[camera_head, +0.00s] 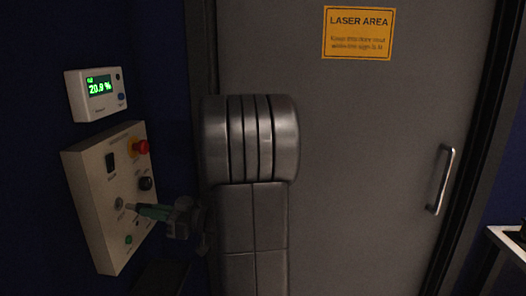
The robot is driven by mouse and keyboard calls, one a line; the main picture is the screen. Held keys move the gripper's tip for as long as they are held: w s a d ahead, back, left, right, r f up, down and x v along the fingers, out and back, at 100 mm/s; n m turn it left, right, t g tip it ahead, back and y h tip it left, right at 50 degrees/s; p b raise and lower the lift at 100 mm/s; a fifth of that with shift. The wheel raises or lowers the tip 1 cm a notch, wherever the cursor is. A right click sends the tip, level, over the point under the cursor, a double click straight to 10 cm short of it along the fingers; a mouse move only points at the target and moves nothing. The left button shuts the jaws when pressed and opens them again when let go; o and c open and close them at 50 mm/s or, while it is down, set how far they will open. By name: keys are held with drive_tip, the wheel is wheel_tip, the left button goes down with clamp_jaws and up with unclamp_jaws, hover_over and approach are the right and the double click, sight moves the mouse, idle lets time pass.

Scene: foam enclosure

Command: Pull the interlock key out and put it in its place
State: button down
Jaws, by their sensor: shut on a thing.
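A pale control panel (92,170) hangs on the dark wall at the left. Its round metal key lock (119,203) sits low on the panel's face. My gripper (150,211) reaches in from the right, with its tips at the lock, and is shut on the interlock key. The key is mostly hidden by the tips, and I cannot tell how deep it sits in the lock. A green part shows along the tips.
The panel also has a red emergency button (140,147), a black knob (146,183), a black switch (110,162) and a green button (129,240). An oxygen display (98,92) hangs above. A grey door (370,160) with a handle (441,180) stands behind my arm. A table edge (508,243) shows at right.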

drive_tip(key=shift+d+f+b, duration=0.1)
drive_tip(key=shift+d+b, duration=0.45)
drive_tip(key=shift+d, duration=0.05)
drive_tip(key=shift+d, duration=0.15)
drive_tip(key=shift+f, duration=0.1)
drive_tip(key=w+d+f+b, duration=0.2)
drive_tip(key=d+f+b, duration=0.2)
drive_tip(key=f+b, duration=0.55)
drive_tip(key=w+d+f+b, duration=0.3)
drive_tip(key=d+f+b, duration=0.1)
drive_tip(key=f+b, duration=0.6)
drive_tip(key=p, duration=0.6)
hover_over(180, 282)
wheel_tip(180, 282, down, 2)
drive_tip(key=shift+f, duration=0.2)
wheel_tip(180, 282, down, 4)
drive_tip(key=b, duration=0.6)
drive_tip(key=shift+f, duration=0.15)
